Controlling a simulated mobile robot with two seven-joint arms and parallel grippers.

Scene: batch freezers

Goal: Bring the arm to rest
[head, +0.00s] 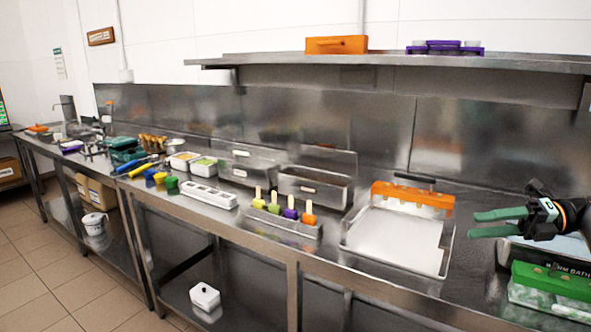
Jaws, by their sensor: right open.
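My right gripper (482,222) comes in from the right edge of the head view, with its green fingers pointing left. The fingers are apart and nothing is between them. It hangs above the right part of the steel counter, between the metal tray (399,242) and the box labelled as a warm bath (540,254). An orange mould (412,197) sits at the back of the tray. My left gripper does not show.
A green-topped mould (553,281) stands at the right front. A rack with several colored popsicles (284,219), steel bins (315,188) and a white strip (208,194) line the counter. A steel shelf (400,59) runs above.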

